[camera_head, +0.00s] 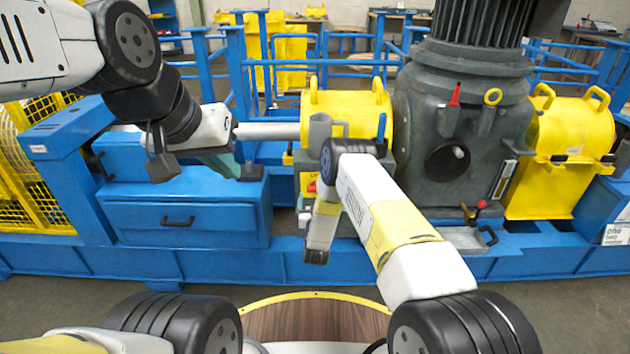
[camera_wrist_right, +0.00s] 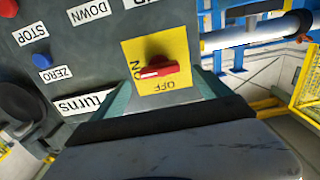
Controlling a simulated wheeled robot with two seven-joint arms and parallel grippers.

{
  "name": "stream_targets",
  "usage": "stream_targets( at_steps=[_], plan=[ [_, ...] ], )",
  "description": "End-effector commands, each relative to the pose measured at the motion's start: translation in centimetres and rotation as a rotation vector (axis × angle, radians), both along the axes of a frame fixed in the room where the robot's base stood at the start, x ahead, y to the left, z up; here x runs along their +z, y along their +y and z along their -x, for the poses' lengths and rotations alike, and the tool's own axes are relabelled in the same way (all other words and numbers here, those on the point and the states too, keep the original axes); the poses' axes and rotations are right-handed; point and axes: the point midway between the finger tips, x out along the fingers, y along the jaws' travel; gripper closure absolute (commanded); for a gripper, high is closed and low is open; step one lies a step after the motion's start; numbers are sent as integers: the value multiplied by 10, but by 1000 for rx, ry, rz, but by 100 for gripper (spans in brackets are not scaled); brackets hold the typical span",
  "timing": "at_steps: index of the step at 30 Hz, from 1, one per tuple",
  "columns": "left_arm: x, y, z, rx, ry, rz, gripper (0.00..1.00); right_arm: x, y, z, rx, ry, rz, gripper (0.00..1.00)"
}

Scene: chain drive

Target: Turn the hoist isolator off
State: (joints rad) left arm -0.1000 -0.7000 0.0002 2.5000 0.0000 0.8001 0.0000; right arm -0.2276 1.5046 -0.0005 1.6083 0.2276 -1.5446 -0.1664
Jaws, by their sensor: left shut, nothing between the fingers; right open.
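The hoist isolator is a red rotary handle (camera_wrist_right: 158,70) on a yellow plate (camera_wrist_right: 182,44) marked ON and OFF, clearest in the right wrist view. The handle lies roughly crosswise there, its pale-marked end at the ON label; OFF is below it. My right gripper (camera_wrist_right: 164,84) is open, its two teal fingers apart below and either side of the handle, with nothing seen between them. In the head view my right arm hides the right fingers and most of the control box. My left gripper (camera_head: 248,172) is shut and empty over the blue cabinet, away from the isolator.
The control panel (camera_wrist_right: 92,50) also carries a red STOP button (camera_wrist_right: 8,8), a blue ZERO button (camera_wrist_right: 41,61) and several labels. In the head view, a large grey gearbox (camera_head: 445,120), yellow guards (camera_head: 568,130) and blue railings surround the work area. A blue cabinet (camera_head: 180,215) stands at the left.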

Motion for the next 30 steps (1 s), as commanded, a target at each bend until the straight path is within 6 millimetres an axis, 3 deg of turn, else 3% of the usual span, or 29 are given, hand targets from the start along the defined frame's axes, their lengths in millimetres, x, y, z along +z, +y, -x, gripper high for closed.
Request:
stream_targets(
  at_steps=[3, 9, 19, 28, 30],
  plan=[
    [0, 0, 0, 0, 0, 0, 100, 0, -1, -20, -1, -1, -1, 13],
    [0, 0, 0, 0, 0, 0, 100, 0, -1, -41, 0, 0, -1, 13],
    [0, 0, 0, 0, 0, 0, 100, 0, 0, -45, 0, 2, 0, 13],
    [0, 0, 0, 0, 0, 0, 100, 0, 0, -45, 0, 2, 0, 72],
    [0, 0, 0, 0, 0, 0, 100, 0, 0, -45, 0, 2, 0, 75]
  ],
)
